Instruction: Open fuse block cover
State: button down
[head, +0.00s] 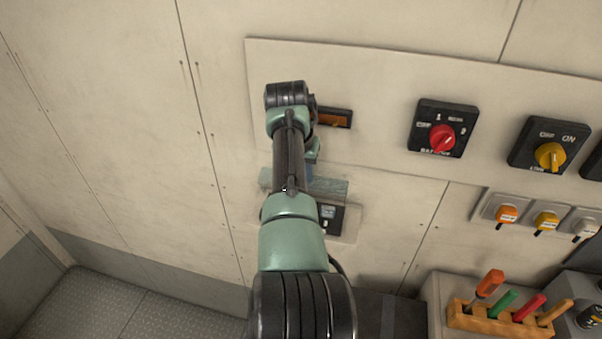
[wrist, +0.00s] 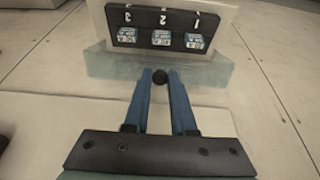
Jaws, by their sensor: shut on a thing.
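The fuse block (wrist: 160,38) shows at the top of the wrist view, a black face numbered 3, 2, 1 with three blue-and-white fuses. In the head view the fuse block (head: 328,218) is low on the wall, partly hidden by my arm. Its clear cover (wrist: 220,75) stands out from the block, and the fuses show uncovered in the wrist view. The cover (head: 330,187) also shows beside my arm in the head view. My gripper (wrist: 160,78) is shut on the cover's small black knob (wrist: 159,77), its blue fingers on both sides.
A dark panel with an amber window (head: 334,118) is above the block. A red rotary switch (head: 442,138) and a yellow one (head: 549,156) are to the right. A wooden rack (head: 480,319) of colored-handled tools stands lower right. The wall on the left is bare.

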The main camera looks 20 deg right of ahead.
dwell(0.3)
jog(key=c, duration=0.7)
grip_release()
jog(key=shift+c, duration=0.2)
jog(key=shift+r, duration=0.1)
jog(key=b+v, duration=0.4)
jog(key=v, duration=0.8)
jog(key=shift+s+r, duration=0.15)
jog(key=shift+r, duration=0.25)
